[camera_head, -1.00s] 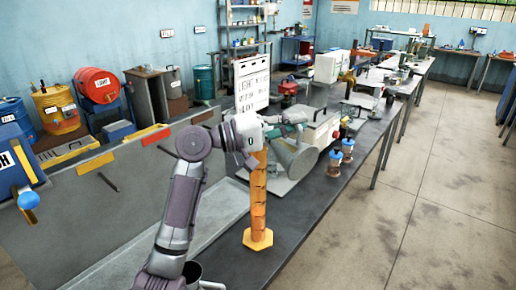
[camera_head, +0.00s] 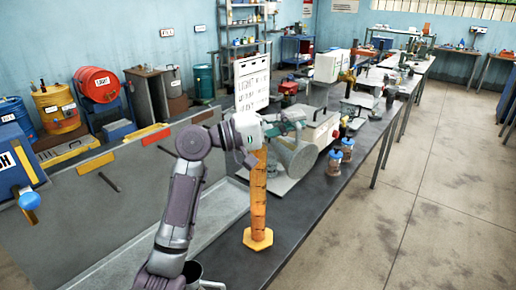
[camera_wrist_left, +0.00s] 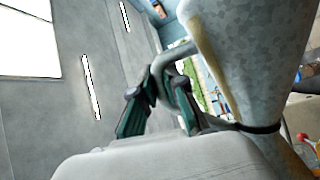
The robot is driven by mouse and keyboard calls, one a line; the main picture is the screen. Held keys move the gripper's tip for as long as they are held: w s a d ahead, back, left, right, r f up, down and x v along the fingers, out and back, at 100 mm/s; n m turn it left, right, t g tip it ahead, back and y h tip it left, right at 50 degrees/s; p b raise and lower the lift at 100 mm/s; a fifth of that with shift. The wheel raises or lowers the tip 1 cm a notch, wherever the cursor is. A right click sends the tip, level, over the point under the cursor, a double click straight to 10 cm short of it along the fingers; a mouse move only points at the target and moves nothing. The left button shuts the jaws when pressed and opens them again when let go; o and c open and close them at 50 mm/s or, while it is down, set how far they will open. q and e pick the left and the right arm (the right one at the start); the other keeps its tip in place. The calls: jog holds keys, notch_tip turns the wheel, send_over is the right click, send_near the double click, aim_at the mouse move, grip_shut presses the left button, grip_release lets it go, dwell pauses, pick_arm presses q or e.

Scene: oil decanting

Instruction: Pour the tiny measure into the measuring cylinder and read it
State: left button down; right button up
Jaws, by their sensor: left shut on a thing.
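The measuring cylinder (camera_head: 258,205) is a tall amber tube on a hexagonal foot, upright on the dark bench. My left gripper (camera_head: 290,122) is beyond and right of its top in the head view. In the left wrist view its green fingers (camera_wrist_left: 160,95) are shut around the handle of a grey galvanized vessel (camera_wrist_left: 245,65), seemingly the measure. In the head view a grey flared metal body (camera_head: 297,160) shows below the gripper, apparently this vessel. The wrist partly covers the cylinder's top. The liquid level cannot be read. My right gripper is not in view.
Two small jars (camera_head: 335,163) stand on the bench to the right. A white lettered board (camera_head: 252,82) stands behind the wrist. A metal tray (camera_head: 215,215) lies left of the cylinder. A metal vessel (camera_head: 193,272) is at the bottom edge. The bench front by the cylinder is clear.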

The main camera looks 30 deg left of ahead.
aim_at(296, 139)
pick_arm(q)
jog(key=shift+w+a+r+n+t+p, duration=0.25)
jog(key=shift+a+r+n+t+p, duration=0.05)
jog(key=shift+a+r+n+p, duration=0.45)
dwell(1.6)
jog(key=d+f+m+b, duration=0.1)
jog(key=f+m+b, duration=0.1)
jog(key=s+d+f+m+g+b, duration=0.1)
jog(key=d+f+b, duration=0.1)
jog(key=shift+s+d+f+m+b, duration=0.15)
jog(key=shift+f+m+b, duration=0.15)
jog(key=shift+m, duration=0.05)
jog(key=shift+d+r, duration=0.1)
jog(key=shift+r, duration=0.1)
jog(key=d+f+m+g+y+b, duration=0.1)
jog(key=d+f+m+y+b, duration=0.1)
jog(key=f+m, duration=0.3)
jog(key=s+d+f+m+g+y+b, duration=0.1)
jog(key=f+m, duration=0.5)
jog(key=f, duration=0.7)
jog(key=shift+s+d+f+y+b, duration=0.2)
jog(key=shift+d+y+b, duration=0.6)
jog(key=shift+y, duration=0.8)
jog(key=shift+a, duration=0.15)
